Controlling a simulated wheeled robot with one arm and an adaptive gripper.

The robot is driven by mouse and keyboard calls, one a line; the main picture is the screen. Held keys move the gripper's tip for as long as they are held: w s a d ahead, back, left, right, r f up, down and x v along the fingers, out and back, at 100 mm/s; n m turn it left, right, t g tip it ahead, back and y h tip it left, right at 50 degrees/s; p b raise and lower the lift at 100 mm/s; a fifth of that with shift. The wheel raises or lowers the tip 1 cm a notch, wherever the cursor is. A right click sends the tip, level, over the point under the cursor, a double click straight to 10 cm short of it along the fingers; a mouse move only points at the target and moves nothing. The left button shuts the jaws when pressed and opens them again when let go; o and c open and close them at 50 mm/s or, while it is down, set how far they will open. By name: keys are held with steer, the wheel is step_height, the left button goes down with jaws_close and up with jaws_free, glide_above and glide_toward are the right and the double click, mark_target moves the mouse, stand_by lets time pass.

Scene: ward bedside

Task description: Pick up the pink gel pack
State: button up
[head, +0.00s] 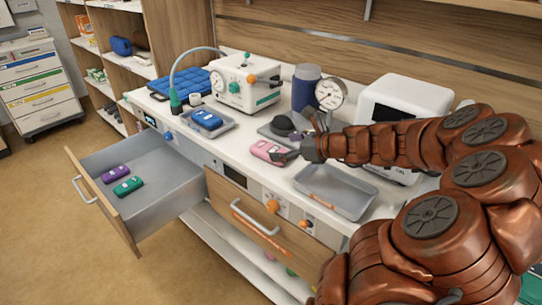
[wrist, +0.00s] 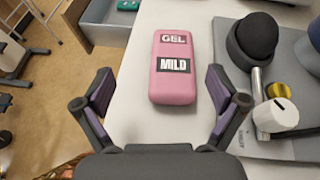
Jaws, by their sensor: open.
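The pink gel pack (head: 268,152) lies flat on the white counter (head: 240,143), near its front edge. In the wrist view the pink gel pack (wrist: 172,84) is upright in the picture, with "GEL" and "MILD" labels facing up. My gripper (head: 290,153) is just right of the pack in the head view. In the wrist view my gripper (wrist: 160,88) is open, with one finger on each side of the pack's near end. Gaps show between the fingers and the pack, and nothing is held.
A grey plate (wrist: 285,140) with a black knob and a white dial lies close right of the pack. An empty metal tray (head: 335,190) is right of it in the head view. A blue pack (head: 207,119) sits in a tray. An open drawer (head: 150,205) holds purple and green packs.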

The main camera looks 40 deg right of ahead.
mark_target(271, 148)
steer(key=shift+d+f+m+h, duration=0.15)
steer(key=shift+d+m, duration=0.1)
steer(key=shift+d, duration=0.25)
steer(key=shift+d+f+m+h, duration=0.15)
steer(key=shift+d+m, duration=0.1)
steer(key=shift+d, duration=0.2)
steer(key=shift+x, duration=1.3)
steer(key=shift+f+p+x, duration=0.15)
steer(key=shift+p+x, duration=0.05)
steer(key=shift+x, duration=1.05)
steer(key=shift+f+p+x, duration=0.15)
steer(key=shift+x, duration=1.1)
steer(key=shift+s, duration=0.15)
steer(key=c, duration=1.4)
steer(key=shift+r, duration=0.1)
